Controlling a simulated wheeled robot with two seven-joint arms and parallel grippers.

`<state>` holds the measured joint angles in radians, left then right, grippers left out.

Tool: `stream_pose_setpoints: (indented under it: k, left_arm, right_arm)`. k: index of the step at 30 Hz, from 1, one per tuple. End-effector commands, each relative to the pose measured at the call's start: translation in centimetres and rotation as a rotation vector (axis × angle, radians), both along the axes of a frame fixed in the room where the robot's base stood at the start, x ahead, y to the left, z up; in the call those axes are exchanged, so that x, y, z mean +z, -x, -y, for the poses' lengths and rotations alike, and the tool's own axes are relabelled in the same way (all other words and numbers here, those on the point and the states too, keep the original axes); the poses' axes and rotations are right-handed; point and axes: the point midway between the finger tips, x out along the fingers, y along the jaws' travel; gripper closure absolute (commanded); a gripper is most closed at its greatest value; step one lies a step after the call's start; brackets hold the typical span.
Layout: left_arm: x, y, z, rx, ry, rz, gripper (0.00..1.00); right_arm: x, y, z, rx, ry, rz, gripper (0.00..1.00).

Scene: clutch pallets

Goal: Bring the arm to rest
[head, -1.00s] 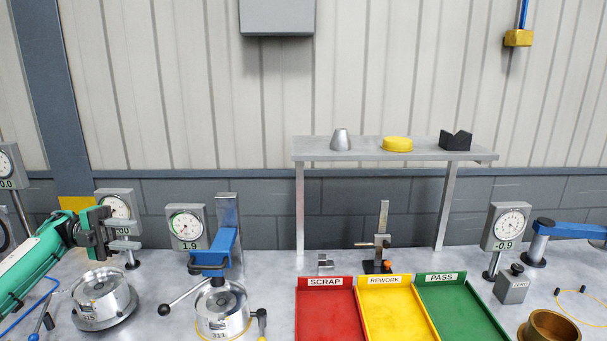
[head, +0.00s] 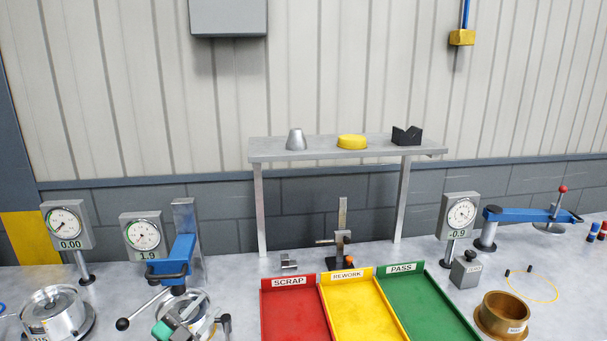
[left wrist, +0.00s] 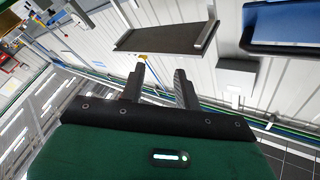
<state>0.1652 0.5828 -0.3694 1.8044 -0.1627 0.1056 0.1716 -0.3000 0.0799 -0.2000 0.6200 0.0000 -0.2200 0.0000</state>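My left gripper (left wrist: 160,85) shows in the left wrist view with its two dark fingers apart and nothing between them. In the head view only a small green and dark part of my left arm's end (head: 176,328) shows at the bottom edge. It overlaps the front of the silver clutch (head: 188,303) under the blue clamp press (head: 178,262). I cannot tell from this whether they touch. Another silver clutch (head: 52,305) sits at the far left under no press. My right gripper is not in view.
Red SCRAP (head: 292,318), yellow REWORK (head: 345,315) and green PASS (head: 420,305) trays look empty. A brass ring (head: 503,312) stands to their right. Dial gauges (head: 66,224) stand on the bench. A raised shelf (head: 345,152) holds a cone, a yellow disc and a black V-block.

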Motion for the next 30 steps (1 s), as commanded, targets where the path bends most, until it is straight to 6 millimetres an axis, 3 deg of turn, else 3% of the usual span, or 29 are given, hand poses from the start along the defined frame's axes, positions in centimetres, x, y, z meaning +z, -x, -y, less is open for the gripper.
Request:
stream_pose_setpoints:
  k: [5,11,18,24,30]
  left_arm:
    - [-5.0,3.6,0.7,0.164,0.057,-0.254,0.67]
    - [-10.3,9.4,0.6,0.331,0.089,-0.566,0.67]
    - [-15.4,19.3,0.1,0.491,0.095,-0.97,0.67]
    - [-17.3,26.8,-0.2,0.568,0.081,-1.234,0.67]
    - [-17.8,32.3,-0.3,0.608,0.065,-1.42,0.67]
  right_arm:
    - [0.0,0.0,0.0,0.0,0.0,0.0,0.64]
    - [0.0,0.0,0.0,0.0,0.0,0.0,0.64]
    - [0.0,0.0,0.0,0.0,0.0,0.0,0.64]
    - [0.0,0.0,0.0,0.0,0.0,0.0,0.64]
    - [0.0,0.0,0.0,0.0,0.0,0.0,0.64]
